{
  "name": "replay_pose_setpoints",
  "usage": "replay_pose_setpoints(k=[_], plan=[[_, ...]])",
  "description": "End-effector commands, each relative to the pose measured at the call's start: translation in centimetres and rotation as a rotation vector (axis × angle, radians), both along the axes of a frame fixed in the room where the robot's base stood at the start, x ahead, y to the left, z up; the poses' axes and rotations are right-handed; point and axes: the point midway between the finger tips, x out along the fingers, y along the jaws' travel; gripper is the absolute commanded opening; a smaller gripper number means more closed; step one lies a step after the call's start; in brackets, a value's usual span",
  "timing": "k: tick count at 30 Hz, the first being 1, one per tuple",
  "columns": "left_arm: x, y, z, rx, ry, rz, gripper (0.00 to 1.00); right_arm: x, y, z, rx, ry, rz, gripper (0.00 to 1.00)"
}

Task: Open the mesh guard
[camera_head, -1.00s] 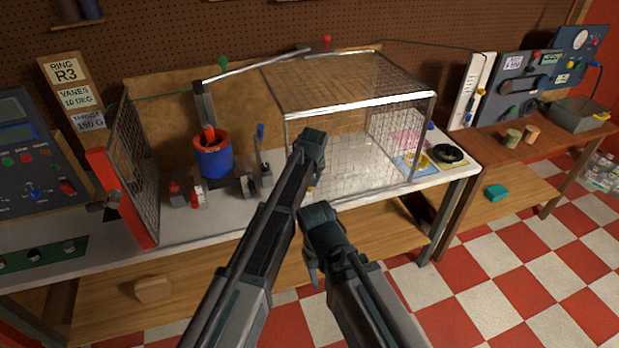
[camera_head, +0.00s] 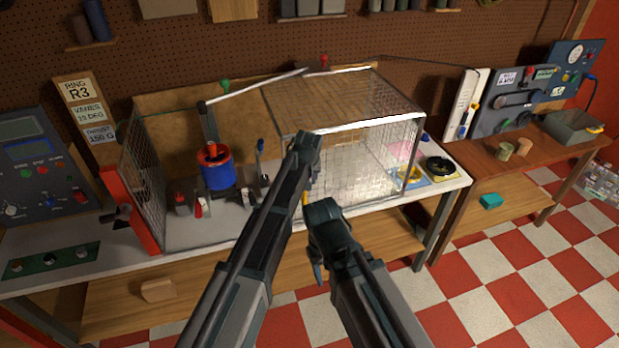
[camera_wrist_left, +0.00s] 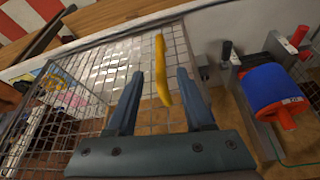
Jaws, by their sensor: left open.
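The mesh guard (camera_head: 365,125) is a wire cage with pale metal edges on the workbench, and its front face stands upright. In the left wrist view its mesh (camera_wrist_left: 125,55) fills the area beyond my fingers. A yellow handle (camera_wrist_left: 161,70) stands out from the mesh. My left gripper (camera_wrist_left: 160,88) is open, with the handle between its fingers in that view; contact cannot be told. In the head view my left gripper (camera_head: 305,155) is at the cage's front left, hiding part of it. My right gripper (camera_head: 325,235) hangs in front of the bench, its jaws unclear.
A blue and orange ducted rotor (camera_head: 215,170) stands left of the cage. A red-edged mesh panel (camera_head: 132,210) stands farther left. A black ring (camera_head: 440,164) lies at the bench's right end. A wooden side table (camera_head: 480,150) stands on the right; the checkered floor before it is clear.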

Motion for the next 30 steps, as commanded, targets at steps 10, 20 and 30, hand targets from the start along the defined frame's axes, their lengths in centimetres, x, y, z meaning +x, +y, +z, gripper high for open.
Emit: replay_pose_setpoints(k=[10, 20, 30], plan=[[-0.9, 1.0, 3.3, -0.001, 0.000, 0.002, 0.52, 0.0, 0.0, 3.3, 0.001, 0.000, -0.015, 0.50], [-0.9, 1.0, 3.1, 0.000, 0.000, 0.001, 0.52, 0.0, 0.0, 3.1, 0.001, 0.000, -0.016, 0.50], [-7.4, 6.7, 2.6, 0.014, 0.075, -0.003, 0.52, 0.0, 0.0, 3.1, 0.001, 0.000, -0.015, 0.50]])
